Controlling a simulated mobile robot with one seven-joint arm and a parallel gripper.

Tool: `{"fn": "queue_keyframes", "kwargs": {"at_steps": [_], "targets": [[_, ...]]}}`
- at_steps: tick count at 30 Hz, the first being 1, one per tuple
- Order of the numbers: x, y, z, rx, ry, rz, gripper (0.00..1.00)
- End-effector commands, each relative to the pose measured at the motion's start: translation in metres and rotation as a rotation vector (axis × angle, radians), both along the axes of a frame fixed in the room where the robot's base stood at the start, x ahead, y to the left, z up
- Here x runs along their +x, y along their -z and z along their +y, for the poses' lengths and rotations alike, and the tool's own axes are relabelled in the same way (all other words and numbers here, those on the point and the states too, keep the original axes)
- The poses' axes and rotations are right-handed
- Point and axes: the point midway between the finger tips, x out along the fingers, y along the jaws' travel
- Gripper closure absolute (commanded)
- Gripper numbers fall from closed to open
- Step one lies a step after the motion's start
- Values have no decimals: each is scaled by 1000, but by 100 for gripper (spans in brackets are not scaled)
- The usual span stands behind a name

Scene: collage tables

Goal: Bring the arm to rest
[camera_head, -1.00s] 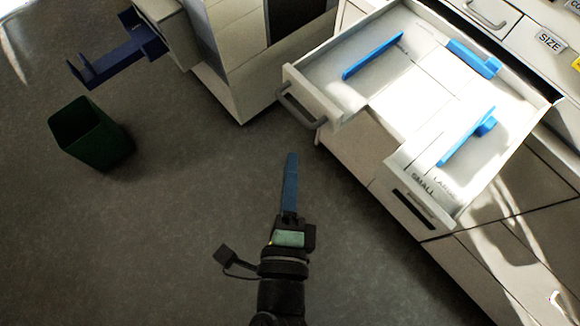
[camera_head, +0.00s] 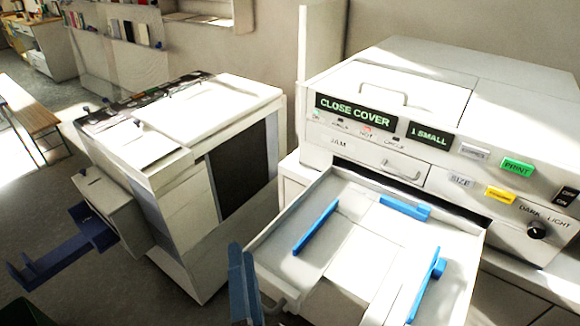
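My gripper (camera_head: 243,283) shows at the bottom edge of the head view, its blue fingers pointing up. The two fingers lie side by side with no clear gap, and nothing shows between them. They stand just left of the open white drawer (camera_head: 262,254), overlapping its handle side in the picture. Whether they touch the drawer cannot be told. The rest of my arm is below the frame.
The drawer sticks out of a white copier (camera_head: 440,185) and holds blue guides (camera_head: 316,227). A second white machine (camera_head: 185,200) stands left, with a dark blue bracket (camera_head: 75,250) on its side. A wooden bench (camera_head: 30,110) is far left.

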Motion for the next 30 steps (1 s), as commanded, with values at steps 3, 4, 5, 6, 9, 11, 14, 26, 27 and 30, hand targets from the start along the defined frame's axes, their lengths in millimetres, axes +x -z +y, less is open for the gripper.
{"fn": "queue_keyframes", "kwargs": {"at_steps": [3,4,5,6,9,11,14,26,27,30], "targets": [[24,-72,-2,-198,46,-175,73],[28,-88,-3,-248,63,-213,73],[32,-105,-4,-297,83,-252,73],[35,-127,-6,-361,113,-301,73],[38,-183,-13,-519,204,-417,73],[37,-216,-18,-608,268,-479,73],[29,-271,-30,-747,393,-573,73],[-16,-383,-61,-1021,741,-709,73],[-17,-384,-62,-1026,748,-710,73],[-17,-385,-62,-1029,751,-710,73]]}}
